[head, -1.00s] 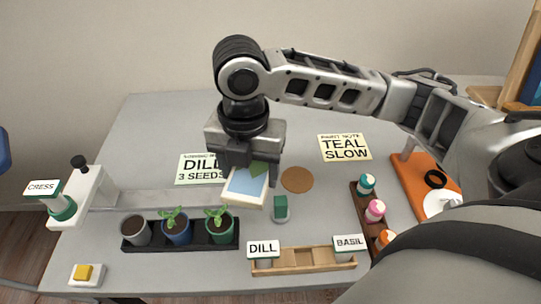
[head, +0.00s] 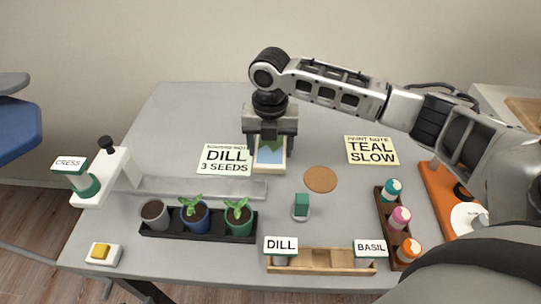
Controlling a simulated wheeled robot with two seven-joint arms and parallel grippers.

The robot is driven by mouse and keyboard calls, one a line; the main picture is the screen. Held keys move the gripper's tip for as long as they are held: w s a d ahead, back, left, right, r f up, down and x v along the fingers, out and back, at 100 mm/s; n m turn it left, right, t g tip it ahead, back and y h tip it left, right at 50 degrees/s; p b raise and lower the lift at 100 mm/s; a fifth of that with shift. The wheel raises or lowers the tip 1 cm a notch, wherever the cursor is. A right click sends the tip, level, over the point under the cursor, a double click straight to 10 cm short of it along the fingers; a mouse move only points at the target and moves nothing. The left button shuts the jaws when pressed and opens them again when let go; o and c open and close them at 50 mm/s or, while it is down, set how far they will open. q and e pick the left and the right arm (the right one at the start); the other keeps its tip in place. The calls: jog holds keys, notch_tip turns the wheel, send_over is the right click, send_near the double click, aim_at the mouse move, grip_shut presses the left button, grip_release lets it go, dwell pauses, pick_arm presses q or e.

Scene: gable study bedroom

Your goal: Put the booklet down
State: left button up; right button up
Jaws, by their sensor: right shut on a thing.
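My right gripper (head: 269,138) is shut on the booklet (head: 271,157), which has a pale blue and green cover with a cream border. The gripper points down over the middle of the grey table, and its fingers hide the far part of the booklet. The booklet is just right of the "DILL 3 SEEDS" note (head: 225,160) and behind and left of the round cork coaster (head: 320,179). I cannot tell whether it touches the table (head: 183,118). My left gripper is not in view.
A black tray (head: 148,234) with three pots stands front left, beside a white dispenser labelled CRESS (head: 117,172). The table's back left is clear.

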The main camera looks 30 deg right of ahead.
aim_at(270, 148)
jog(key=shift+w+d+f, duration=0.15)
jog(key=shift+w+f, duration=0.2)
jog(key=shift+f, duration=1.6)
jog(key=shift+s+f, duration=0.1)
jog(key=shift+f, duration=0.25)
jog(key=o, duration=1)
jog(key=shift+s, duration=0.1)
